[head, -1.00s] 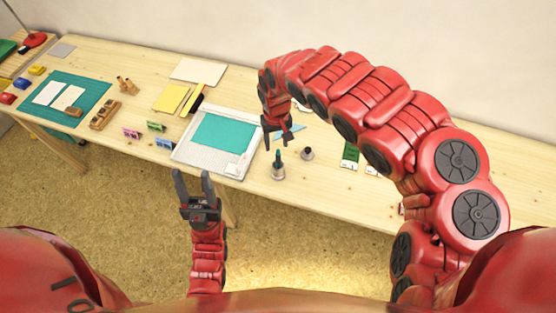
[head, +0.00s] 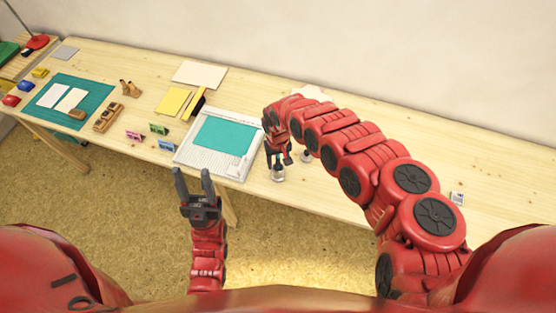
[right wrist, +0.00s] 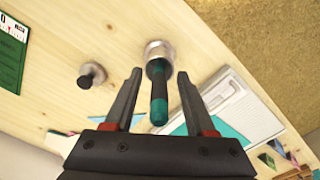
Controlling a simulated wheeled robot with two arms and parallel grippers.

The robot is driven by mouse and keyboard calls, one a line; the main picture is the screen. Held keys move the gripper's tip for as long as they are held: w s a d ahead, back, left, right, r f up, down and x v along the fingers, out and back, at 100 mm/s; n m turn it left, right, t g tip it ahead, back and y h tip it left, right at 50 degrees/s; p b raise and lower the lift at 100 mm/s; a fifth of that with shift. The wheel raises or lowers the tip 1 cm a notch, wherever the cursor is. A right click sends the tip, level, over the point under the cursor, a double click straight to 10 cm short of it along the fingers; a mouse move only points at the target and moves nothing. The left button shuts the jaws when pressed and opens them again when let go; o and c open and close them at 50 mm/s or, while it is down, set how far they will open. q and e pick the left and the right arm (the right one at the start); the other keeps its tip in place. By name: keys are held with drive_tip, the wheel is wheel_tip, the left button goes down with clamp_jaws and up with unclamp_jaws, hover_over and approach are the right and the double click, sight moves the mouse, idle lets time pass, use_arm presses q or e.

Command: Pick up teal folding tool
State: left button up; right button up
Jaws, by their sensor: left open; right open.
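The teal folding tool (right wrist: 159,112), with a dark middle, stands in a small metal cup (right wrist: 158,50) in the right wrist view. In the head view the cup (head: 278,175) is near the table's front edge, and the tool is mostly hidden by my right gripper (head: 279,160). In the right wrist view my right gripper (right wrist: 159,76) is open, with one finger on each side of the tool and gaps between. My left gripper (head: 192,172) is open and empty, in front of the table edge.
A white paper trimmer (head: 235,170) with a teal sheet lies left of the cup. A small dark-topped stamp-like piece (right wrist: 92,75) stands close by. Small coloured pads (head: 158,129) and a teal mat (head: 100,92) are further left. The table's right part is mostly clear.

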drive_tip(key=shift+f, duration=0.25)
clamp_jaws()
drive_tip(key=shift+r, duration=0.1)
idle(0.4)
